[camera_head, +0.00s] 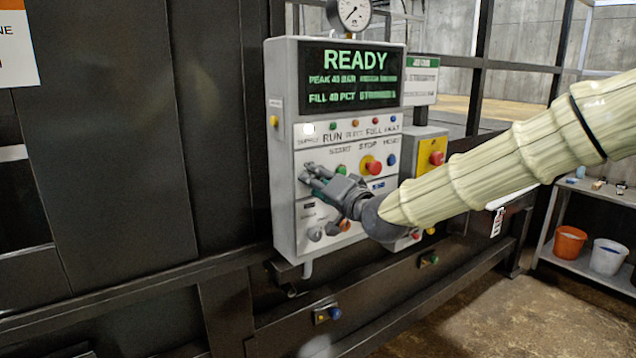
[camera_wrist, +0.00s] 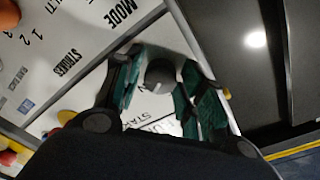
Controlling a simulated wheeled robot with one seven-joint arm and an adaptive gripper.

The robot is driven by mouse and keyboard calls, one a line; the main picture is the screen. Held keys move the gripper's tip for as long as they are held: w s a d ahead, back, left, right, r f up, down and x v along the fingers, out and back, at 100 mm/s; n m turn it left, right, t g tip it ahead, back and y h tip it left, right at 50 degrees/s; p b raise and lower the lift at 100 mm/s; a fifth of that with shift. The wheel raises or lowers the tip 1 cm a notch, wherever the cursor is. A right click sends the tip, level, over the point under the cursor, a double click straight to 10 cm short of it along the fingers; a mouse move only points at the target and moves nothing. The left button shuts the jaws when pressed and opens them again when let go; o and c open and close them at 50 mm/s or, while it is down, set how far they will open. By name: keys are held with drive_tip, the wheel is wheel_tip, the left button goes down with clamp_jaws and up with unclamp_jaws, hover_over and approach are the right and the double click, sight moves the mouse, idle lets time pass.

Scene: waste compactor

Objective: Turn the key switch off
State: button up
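In the wrist view, a dark grey rounded knob (camera_wrist: 161,74), apparently the key switch, stands out from the white panel near printed words that read partly "RUN" and "START". My gripper (camera_wrist: 163,88) has its green-padded fingers on either side of the knob. Gaps show between pads and knob, so the fingers look open around it; I cannot tell whether either touches. In the head view, my gripper (camera_head: 309,174) is at the left side of the control panel (camera_head: 283,150), and its fingers hide the knob. The knob's exact angle is unclear.
The panel's screen (camera_head: 350,76) reads "READY". A red stop button (camera_head: 371,165), a green button (camera_head: 340,169) and a blue button (camera_head: 379,186) sit close to my gripper. A yellow emergency-stop box (camera_head: 424,152) is to the right.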

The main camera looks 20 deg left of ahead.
drive_tip(key=c, duration=0.6)
drive_tip(key=shift+o, duration=0.2)
drive_tip(key=shift+b, duration=0.4)
drive_tip(key=shift+n+b, duration=5.4)
drive_tip(key=shift+n, duration=0.6)
drive_tip(key=o, duration=1)
